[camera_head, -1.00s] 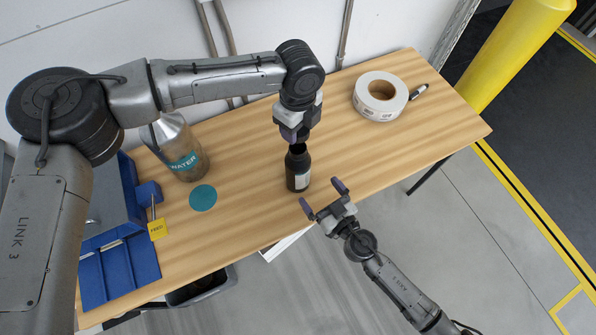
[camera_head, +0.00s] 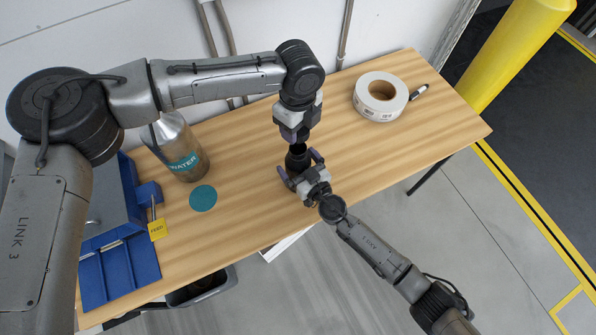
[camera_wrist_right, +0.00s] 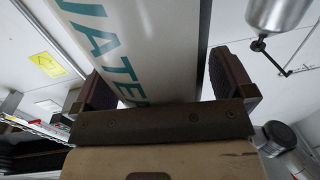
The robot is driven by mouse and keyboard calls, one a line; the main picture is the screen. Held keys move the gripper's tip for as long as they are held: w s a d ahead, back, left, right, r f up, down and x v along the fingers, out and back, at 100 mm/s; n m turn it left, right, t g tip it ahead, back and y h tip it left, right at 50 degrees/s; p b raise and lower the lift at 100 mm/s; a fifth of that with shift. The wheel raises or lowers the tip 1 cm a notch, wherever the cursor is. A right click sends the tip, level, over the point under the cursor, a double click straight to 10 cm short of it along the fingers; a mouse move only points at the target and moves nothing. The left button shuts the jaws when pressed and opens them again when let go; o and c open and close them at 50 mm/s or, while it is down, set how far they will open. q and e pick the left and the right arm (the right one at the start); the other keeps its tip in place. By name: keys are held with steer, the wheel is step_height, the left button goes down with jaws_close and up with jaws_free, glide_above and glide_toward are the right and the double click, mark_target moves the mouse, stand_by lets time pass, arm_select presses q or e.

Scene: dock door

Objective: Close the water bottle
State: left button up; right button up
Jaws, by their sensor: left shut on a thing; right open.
steer(key=c, duration=1.3)
arm_select(q)
glide_above(297, 145)
steer(key=s, duration=0.2)
steer(key=shift+w+f, duration=0.1)
steer(key=shift+f, duration=2.4)
arm_select(e)
steer(key=shift+o, duration=0.2)
arm_select(q)
steer(key=shift+f, duration=0.15)
steer(key=shift+f, duration=0.75)
steer(key=shift+f, duration=0.55)
